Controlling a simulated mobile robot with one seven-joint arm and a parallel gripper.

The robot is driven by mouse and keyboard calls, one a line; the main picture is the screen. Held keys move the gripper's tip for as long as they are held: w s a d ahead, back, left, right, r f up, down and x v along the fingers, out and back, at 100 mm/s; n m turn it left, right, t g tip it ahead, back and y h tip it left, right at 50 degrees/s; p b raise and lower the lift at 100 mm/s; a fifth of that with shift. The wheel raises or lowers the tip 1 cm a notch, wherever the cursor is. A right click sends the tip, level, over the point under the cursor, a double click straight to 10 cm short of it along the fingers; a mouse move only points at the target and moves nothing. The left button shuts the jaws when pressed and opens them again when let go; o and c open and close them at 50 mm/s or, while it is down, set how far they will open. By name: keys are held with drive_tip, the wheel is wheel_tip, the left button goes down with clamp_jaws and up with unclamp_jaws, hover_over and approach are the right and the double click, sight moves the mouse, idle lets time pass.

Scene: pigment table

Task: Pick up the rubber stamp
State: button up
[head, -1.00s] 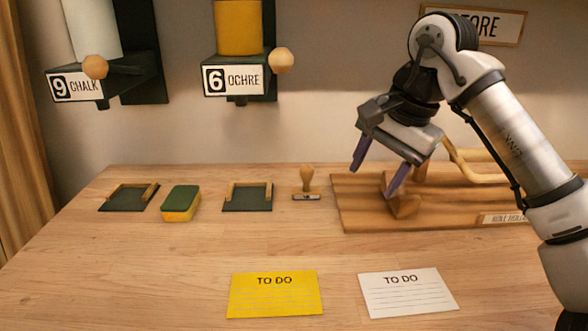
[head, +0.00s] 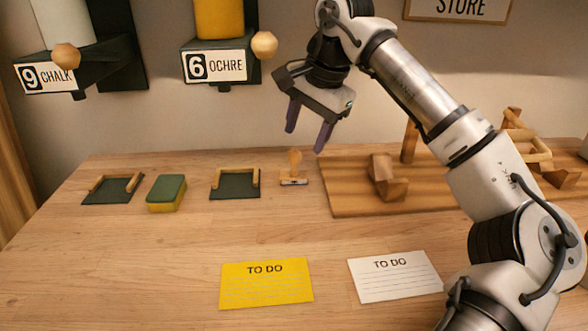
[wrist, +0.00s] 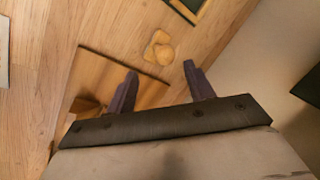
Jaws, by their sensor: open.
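The rubber stamp (head: 294,170) stands upright on the table, with a wooden knob handle and a flat base. It is between the right-hand dark green tray and the wooden board. My gripper (head: 307,138) is open and empty in the air above the stamp, with its purple fingers pointing down. In the wrist view the stamp (wrist: 160,49) shows from above, beyond the fingertips of my gripper (wrist: 160,72) and roughly midway between them. A clear gap separates the fingers from the stamp.
A dark green tray (head: 234,190) with wooden edging, a green-yellow sponge (head: 166,193) and a second tray (head: 112,196) stand left of the stamp. The wooden board (head: 345,198) with wooden blocks is to its right. Yellow (head: 266,291) and white (head: 394,284) cards lie in front.

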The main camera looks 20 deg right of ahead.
sight(296, 151)
drive_tip(key=x, duration=0.5)
drive_tip(key=shift+w+a, duration=0.3)
drive_tip(key=shift+w, duration=0.05)
clamp_jaws()
